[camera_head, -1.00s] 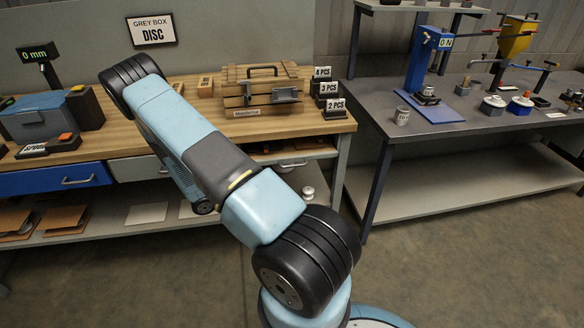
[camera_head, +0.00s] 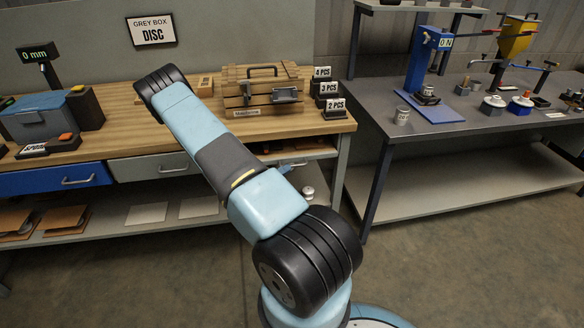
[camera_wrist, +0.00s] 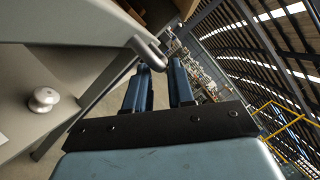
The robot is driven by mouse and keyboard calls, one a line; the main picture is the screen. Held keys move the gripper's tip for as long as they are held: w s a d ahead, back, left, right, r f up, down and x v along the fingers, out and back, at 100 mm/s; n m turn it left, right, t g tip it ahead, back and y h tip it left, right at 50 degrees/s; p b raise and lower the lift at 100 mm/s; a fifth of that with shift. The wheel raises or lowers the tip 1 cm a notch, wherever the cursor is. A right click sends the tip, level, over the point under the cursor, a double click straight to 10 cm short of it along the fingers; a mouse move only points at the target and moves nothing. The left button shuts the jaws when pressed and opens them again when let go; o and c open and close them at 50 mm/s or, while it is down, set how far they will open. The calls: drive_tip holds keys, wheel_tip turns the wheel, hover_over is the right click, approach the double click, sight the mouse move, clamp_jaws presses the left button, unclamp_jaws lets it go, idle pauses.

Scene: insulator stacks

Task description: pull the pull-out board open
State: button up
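The pull-out board (camera_head: 322,153) is a light grey front under the right end of the wooden bench top in the head view, partly behind my arm. In the wrist view a grey panel (camera_wrist: 60,22) fills the upper left, with a rounded metal handle end (camera_wrist: 150,52) beside it. My gripper (camera_wrist: 160,72) has two blue fingers set apart, with the handle end at their tips. I cannot tell whether the fingers touch it. In the head view the gripper is mostly hidden behind my arm, near the board's front.
A grey drawer (camera_head: 140,169) and a blue drawer (camera_head: 55,179) are to the left. A silver spool (camera_head: 308,192) stands on the lower shelf (camera_head: 110,222) and shows in the wrist view (camera_wrist: 43,99). A wooden box (camera_head: 245,92) sits on the bench. A grey table (camera_head: 500,135) stands right.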

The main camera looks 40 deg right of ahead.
sight(293, 166)
drive_tip(key=shift+x, duration=2.15)
drive_tip(key=shift+c, duration=0.5)
clamp_jaws()
drive_tip(key=shift+a, duration=0.1)
